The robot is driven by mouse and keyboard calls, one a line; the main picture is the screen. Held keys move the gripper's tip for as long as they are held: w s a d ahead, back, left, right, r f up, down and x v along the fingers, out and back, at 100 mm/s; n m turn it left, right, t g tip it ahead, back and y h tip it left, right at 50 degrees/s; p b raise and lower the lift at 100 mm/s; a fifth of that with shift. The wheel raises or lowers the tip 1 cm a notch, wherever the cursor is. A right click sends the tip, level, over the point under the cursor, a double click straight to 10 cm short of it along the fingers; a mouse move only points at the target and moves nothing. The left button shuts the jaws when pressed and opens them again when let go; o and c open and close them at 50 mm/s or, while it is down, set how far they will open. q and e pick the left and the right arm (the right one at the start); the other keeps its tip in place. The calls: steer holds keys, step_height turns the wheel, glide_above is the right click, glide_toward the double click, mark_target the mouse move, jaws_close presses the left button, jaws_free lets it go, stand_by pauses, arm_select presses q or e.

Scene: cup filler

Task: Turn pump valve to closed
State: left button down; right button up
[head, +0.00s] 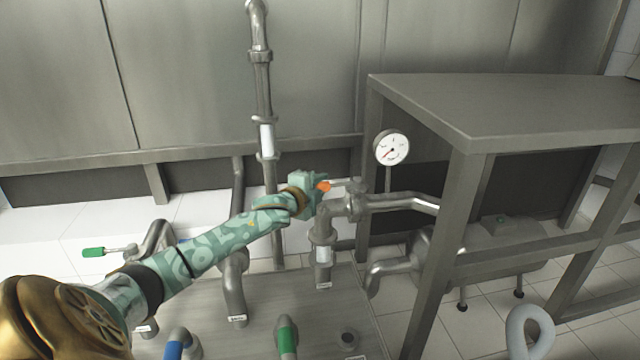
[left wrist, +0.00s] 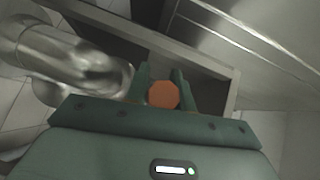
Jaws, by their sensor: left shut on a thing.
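The pump valve has an orange handle (head: 323,186) on a short metal lever, at the top of the steel pipe (head: 365,203) in the middle of the head view. My left gripper (head: 318,187) is at this handle and shut on it. In the left wrist view, the round orange end of the handle (left wrist: 162,95) sits between the two green fingers of my left gripper (left wrist: 162,88). The fingers hide part of the handle. The valve body is only partly visible behind my gripper. My right gripper is in neither view.
A pressure gauge (head: 391,147) stands just right of the valve. A steel table (head: 520,105) stands at the right. A green-handled valve (head: 94,252) is at the left. A pump (head: 495,245) sits under the table.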

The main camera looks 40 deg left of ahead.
arm_select(q)
steer(key=shift+s+d+n+y+p, duration=0.3)
steer(key=shift+d+n+y+p, duration=0.25)
steer(key=shift+y, duration=0.35)
steer(key=shift+s+d+n+g+y+p, duration=0.2)
steer(key=shift+d+n+g+y+p, duration=0.05)
steer(key=shift+n+y, duration=0.25)
steer(key=shift+s+d+n+g+y+p, duration=0.25)
steer(key=shift+n+y, duration=0.1)
steer(key=shift+y, duration=0.25)
steer(key=shift+s+d+n+y, duration=0.1)
steer(key=shift+d+n+y, duration=0.25)
steer(key=shift+n+y, duration=0.15)
steer(key=d+n+g+y+b, duration=0.6)
steer(key=n+g+y+b, duration=0.1)
steer(key=g, duration=0.1)
steer(key=shift+s+d+f+n+g+y+b, duration=0.15)
steer(key=shift+s+n+g+y+b, duration=0.15)
steer(key=shift+s+n+y, duration=0.1)
steer(key=c, duration=1.2)
jaws_free()
steer(key=shift+w, duration=0.1)
